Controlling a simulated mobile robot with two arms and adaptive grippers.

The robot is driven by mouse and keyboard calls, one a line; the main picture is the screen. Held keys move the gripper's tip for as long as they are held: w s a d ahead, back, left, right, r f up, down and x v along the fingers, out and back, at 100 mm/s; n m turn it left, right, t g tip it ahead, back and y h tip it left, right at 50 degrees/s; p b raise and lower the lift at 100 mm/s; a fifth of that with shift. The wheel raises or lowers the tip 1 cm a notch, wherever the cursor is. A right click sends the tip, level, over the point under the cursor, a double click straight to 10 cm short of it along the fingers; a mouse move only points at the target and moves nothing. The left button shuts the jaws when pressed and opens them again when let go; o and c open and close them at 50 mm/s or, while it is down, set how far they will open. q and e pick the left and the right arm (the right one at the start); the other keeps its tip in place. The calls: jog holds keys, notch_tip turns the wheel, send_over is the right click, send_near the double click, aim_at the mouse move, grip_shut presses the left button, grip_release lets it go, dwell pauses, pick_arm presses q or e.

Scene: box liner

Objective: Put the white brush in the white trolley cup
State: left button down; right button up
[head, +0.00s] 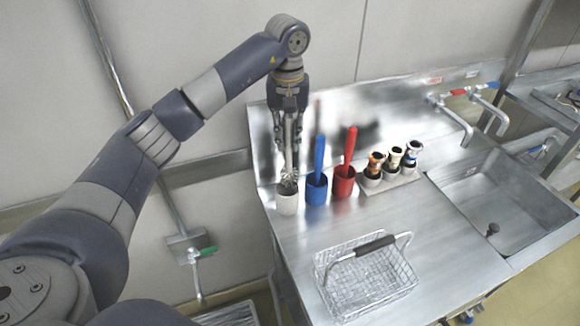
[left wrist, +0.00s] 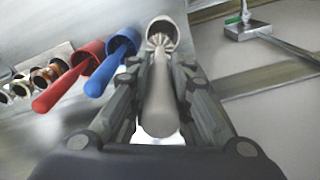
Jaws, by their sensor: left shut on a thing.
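My left gripper (head: 289,130) points down over the left end of the steel counter. It is shut on the white brush (left wrist: 160,95), holding it by its pale handle. The brush stands upright, with its bristle head (head: 288,183) at the mouth of the white cup (head: 287,201). In the left wrist view the white cup (left wrist: 163,27) lies straight beyond the bristles. I cannot tell how deep the bristles sit in it. My right gripper is not in view.
Right beside the white cup stand a blue cup (head: 316,192) with a blue brush (head: 319,154) and a red cup (head: 343,186) with a red brush (head: 349,145). Several small cups hold other brushes farther right. A wire basket (head: 366,277) sits in front; a sink (head: 505,205) lies right.

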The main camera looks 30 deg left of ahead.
aim_at(287, 115)
pick_arm(q)
jog(key=f, duration=0.2)
jog(key=f+p, duration=0.1)
jog(key=f, duration=0.2)
jog(key=f+p, duration=0.1)
jog(key=f, duration=0.1)
jog(key=shift+s+f, duration=0.2)
jog(key=shift+s, duration=0.05)
jog(key=shift+a+f, duration=0.15)
jog(key=shift+a, duration=0.05)
jog(key=c, duration=1.6)
grip_release()
jog(key=shift+s+d, duration=0.1)
jog(key=shift+c, duration=0.2)
jog(key=shift+o, duration=0.8)
jog(key=shift+r, duration=0.55)
notch_tip(287, 115, up, 10)
jog(key=b, duration=0.4)
jog(key=shift+f, duration=0.15)
jog(key=shift+r, duration=0.7)
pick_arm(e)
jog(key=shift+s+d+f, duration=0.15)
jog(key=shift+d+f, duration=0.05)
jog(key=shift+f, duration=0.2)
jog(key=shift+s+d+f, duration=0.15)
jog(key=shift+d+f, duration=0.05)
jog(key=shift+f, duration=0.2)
